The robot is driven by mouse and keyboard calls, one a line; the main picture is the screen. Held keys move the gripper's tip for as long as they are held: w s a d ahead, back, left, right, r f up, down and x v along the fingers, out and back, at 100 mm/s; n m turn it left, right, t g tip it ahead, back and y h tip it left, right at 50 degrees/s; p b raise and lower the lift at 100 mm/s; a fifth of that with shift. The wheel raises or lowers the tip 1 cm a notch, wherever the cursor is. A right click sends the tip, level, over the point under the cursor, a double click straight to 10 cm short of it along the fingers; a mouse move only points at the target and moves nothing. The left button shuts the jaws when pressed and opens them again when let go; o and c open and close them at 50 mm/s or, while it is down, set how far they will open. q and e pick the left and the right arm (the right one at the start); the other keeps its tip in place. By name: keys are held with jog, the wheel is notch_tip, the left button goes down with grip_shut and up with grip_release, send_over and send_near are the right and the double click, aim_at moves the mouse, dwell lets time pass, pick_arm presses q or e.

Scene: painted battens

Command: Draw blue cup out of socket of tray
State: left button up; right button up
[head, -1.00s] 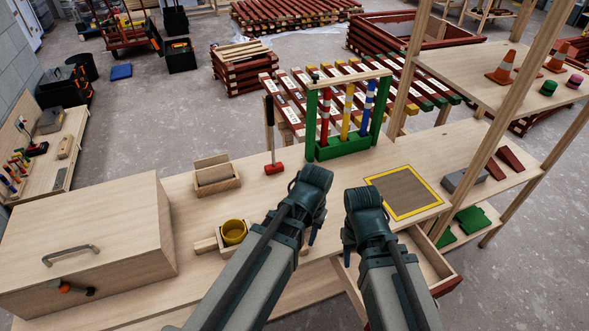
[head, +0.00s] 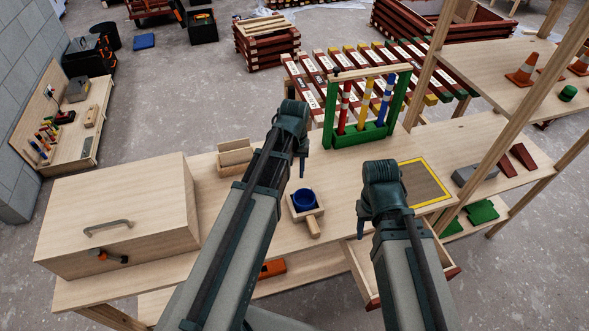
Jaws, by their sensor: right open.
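The blue cup (head: 304,199) sits upright in the socket of a small wooden tray (head: 292,213), whose handle (head: 313,227) points toward the front. The tray stands on the bench between my two arms. My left gripper (head: 302,164) is above and beyond the cup in the picture, apart from it; its fingers are mostly hidden by its wrist, so I cannot tell its opening. My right gripper (head: 362,224) is open, to the right of the tray, and apart from the cup. Its fingers are largely hidden beneath its wrist.
A wooden box with a handle (head: 115,215) stands at the left. A small wooden holder (head: 235,158) is behind my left arm. A green rack (head: 358,137) with striped battens stands at the back. A yellow-edged mat (head: 428,180) and an open drawer (head: 366,275) are at the right.

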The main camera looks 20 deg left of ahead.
pick_arm(q)
notch_tip(320, 180, down, 12)
jog(key=b, duration=1.1)
jog(key=shift+f+b, duration=0.25)
jog(key=shift+b, duration=0.1)
grip_shut()
dwell(0.7)
jog(key=shift+r, duration=0.2)
dwell(1.4)
jog(key=shift+r+p, duration=2.5)
jog(key=shift+p, duration=0.2)
